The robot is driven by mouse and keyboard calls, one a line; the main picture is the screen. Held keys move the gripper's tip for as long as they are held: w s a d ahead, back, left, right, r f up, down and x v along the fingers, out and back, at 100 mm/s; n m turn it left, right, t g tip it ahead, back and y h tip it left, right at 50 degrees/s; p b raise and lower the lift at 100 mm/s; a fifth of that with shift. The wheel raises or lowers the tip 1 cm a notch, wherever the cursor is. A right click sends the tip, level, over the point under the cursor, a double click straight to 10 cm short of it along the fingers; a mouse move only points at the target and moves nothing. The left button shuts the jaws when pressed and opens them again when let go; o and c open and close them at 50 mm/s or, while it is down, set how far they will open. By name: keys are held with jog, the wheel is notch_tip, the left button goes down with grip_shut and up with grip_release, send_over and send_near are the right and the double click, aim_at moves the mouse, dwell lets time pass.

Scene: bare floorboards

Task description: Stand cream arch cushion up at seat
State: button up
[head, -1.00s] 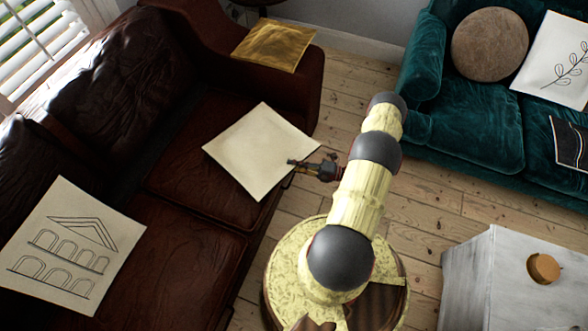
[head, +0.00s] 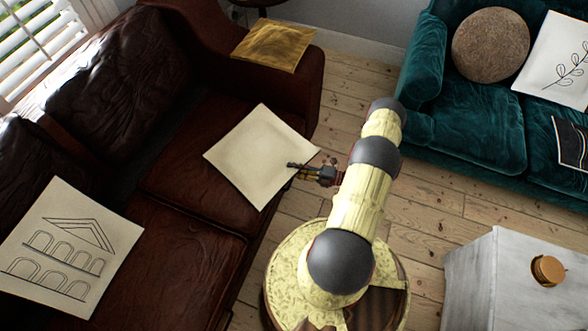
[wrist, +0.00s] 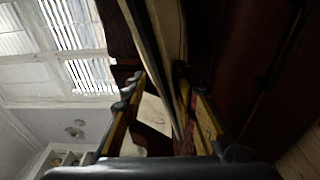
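The cream cushion showing arches (head: 72,248) leans at the left end of the brown leather sofa, its line drawing of arches and a gable facing up. A second cream cushion, plain on the visible side (head: 258,155), lies tilted at the sofa's right seat, its near edge over the front. My gripper (head: 294,170) is at that plain cushion's right edge. In the wrist view the cushion's edge (wrist: 165,50) runs between my two fingers (wrist: 160,75), with a gap beside the left finger. The fingers look apart. The plain cushion's other face is hidden.
A mustard cushion (head: 274,45) lies on the brown sofa's arm (head: 305,88). A teal sofa (head: 470,125) with a round brown cushion (head: 490,44) stands at right. A grey-white table (head: 500,285) is at lower right. Bare floorboards (head: 430,215) lie between.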

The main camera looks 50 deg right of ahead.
jog(key=shift+r, duration=0.15)
